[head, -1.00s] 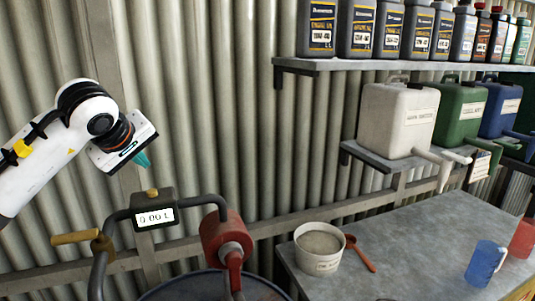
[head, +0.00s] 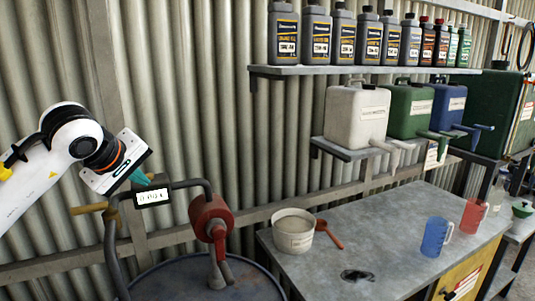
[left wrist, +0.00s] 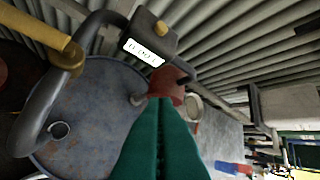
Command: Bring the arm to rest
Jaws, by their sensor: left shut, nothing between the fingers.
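My left gripper (head: 139,178) is in the left part of the head view, with green fingers. It is shut and empty, in front of the corrugated wall. In the head view its fingertips overlap the top of the pump's meter (head: 153,197); I cannot tell the gap between them. In the left wrist view the closed green fingers (left wrist: 160,135) point out over the drum top (left wrist: 95,100), and the meter (left wrist: 143,52) shows beyond them. My right gripper is not in view.
A drum (head: 205,280) carries a red hand pump (head: 211,216) with a yellow handle (head: 88,208). A metal bench (head: 345,235) to the right holds a white tub (head: 293,230), a red scoop (head: 330,234), a blue jug (head: 435,238) and a red jug (head: 473,215). Jerrycans and bottles stand on shelves above.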

